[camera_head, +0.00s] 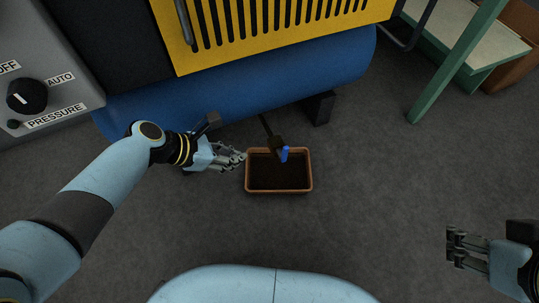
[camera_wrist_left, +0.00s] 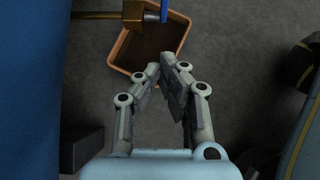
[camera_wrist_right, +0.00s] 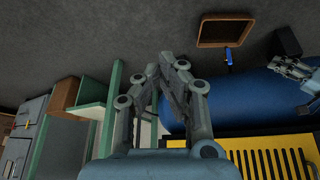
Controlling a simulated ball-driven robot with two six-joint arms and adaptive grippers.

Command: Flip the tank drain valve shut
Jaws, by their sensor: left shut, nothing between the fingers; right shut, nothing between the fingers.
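The drain valve (camera_head: 277,144) is a dark brass body at the end of a thin pipe from under the blue tank (camera_head: 240,88). Its small blue handle (camera_head: 284,154) sits at the outer end, above the tray. In the left wrist view the brass valve (camera_wrist_left: 133,12) and blue handle (camera_wrist_left: 164,10) are at the top edge, partly cut off. My left gripper (camera_head: 241,157) is shut and empty, left of the valve and apart from it, near the tray's left rim. My right gripper (camera_head: 450,246) is shut and empty, far right over bare floor.
A terracotta-coloured drip tray (camera_head: 248,175) with a dark inside stands on the floor below the valve. A tank foot (camera_head: 319,108) stands right of the pipe. A grey panel with a pressure knob (camera_head: 28,97) is at left. A green-framed bench (camera_head: 455,60) is at right.

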